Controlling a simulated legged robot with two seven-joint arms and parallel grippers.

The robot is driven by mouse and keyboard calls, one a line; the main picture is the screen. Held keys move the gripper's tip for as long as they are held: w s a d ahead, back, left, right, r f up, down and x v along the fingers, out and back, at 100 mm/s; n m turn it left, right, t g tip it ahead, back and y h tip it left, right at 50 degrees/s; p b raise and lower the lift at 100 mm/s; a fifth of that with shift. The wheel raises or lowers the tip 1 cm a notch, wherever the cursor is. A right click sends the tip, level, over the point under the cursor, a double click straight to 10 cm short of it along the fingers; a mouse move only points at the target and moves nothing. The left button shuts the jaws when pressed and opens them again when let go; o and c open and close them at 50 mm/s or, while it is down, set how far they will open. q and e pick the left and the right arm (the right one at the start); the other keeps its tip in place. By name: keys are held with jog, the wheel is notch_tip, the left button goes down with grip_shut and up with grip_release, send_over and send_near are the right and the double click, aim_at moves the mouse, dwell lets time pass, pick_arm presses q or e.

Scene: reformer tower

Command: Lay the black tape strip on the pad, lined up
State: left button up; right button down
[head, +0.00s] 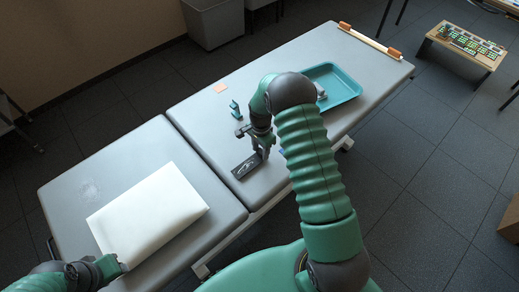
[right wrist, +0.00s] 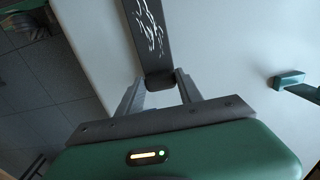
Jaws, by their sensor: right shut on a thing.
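The black strip (head: 246,167) with white markings is pinched at one end by my right gripper (head: 263,150), over the near part of the right grey cushion. In the right wrist view the strip (right wrist: 148,30) extends away from between the two fingertips (right wrist: 159,82). I cannot tell whether its far end touches the cushion. A white pad-like block (head: 148,212) lies askew on the left grey cushion (head: 75,190). My left gripper (head: 112,266) is at the white block's near left corner; its fingers are too unclear to read.
A teal tray (head: 345,82) sits on the right cushion (head: 300,50), partly behind my right arm. A small teal object (head: 235,109) and a pinkish square (head: 221,88) lie beyond the gripper. An orange-ended bar (head: 370,40) lies along the far end. A seam divides the cushions.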

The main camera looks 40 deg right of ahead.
jog(key=shift+d+f, duration=0.1)
jog(key=shift+a, duration=0.2)
jog(key=shift+a+f, duration=0.2)
jog(key=shift+f, duration=0.1)
dwell(0.3)
jog(key=c, duration=0.7)
grip_release()
